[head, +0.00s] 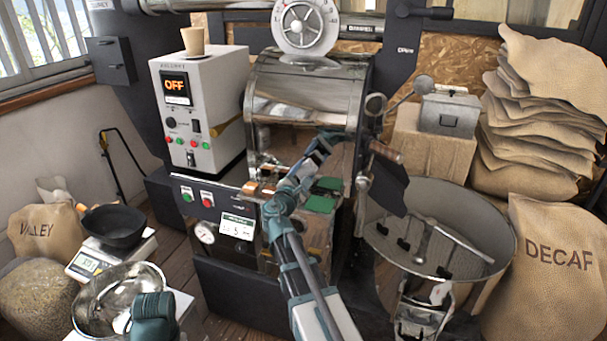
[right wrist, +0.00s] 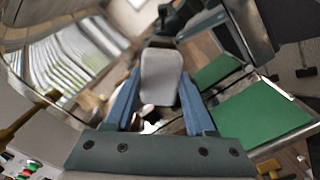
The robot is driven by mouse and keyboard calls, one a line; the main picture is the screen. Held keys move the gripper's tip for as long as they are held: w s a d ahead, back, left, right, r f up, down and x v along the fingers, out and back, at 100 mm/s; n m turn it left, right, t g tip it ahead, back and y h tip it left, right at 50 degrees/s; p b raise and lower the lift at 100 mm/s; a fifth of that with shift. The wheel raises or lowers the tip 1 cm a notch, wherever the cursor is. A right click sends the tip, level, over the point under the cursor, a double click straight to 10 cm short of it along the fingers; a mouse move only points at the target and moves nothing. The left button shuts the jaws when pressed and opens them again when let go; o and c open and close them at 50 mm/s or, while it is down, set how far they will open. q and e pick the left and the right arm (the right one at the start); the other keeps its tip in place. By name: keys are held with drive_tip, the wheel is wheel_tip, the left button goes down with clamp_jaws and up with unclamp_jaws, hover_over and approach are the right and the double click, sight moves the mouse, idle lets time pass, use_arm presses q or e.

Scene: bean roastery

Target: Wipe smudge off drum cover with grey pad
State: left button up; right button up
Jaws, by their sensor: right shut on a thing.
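The drum cover (head: 300,95) is the shiny curved metal shell in the middle of the roaster; its surface also fills the left of the right wrist view (right wrist: 60,50). I cannot pick out a smudge among its reflections. My right gripper (head: 320,150) is just below the cover's lower right edge. In the right wrist view its blue fingers (right wrist: 162,98) are shut on the grey pad (right wrist: 162,72). The pad appears apart from the cover, though the gap is hard to judge. A teal part of my left arm shows over the steel bowl; its fingers cannot be made out.
Green panels (head: 321,203) lie below my right gripper. A white control box (head: 199,110) reading OFF, with a cup (head: 193,41) on top, stands left of the cover. A wooden-handled scoop (head: 386,151) and the round cooling tray (head: 490,205) are to the right. A steel bowl (head: 97,293) is front left.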

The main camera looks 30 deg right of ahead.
sight(321, 167)
drive_tip(key=shift+x, duration=0.8)
drive_tip(key=shift+s, duration=0.1)
drive_tip(key=shift+s+d, duration=1.25)
drive_tip(key=shift+s, duration=0.25)
drive_tip(key=shift+w+d, duration=0.1)
drive_tip(key=shift+w, duration=0.05)
drive_tip(key=shift+w+a, duration=1.4)
drive_tip(key=shift+w, duration=0.1)
drive_tip(key=shift+s, duration=0.1)
drive_tip(key=shift+v, duration=2.95)
drive_tip(key=shift+a, duration=0.15)
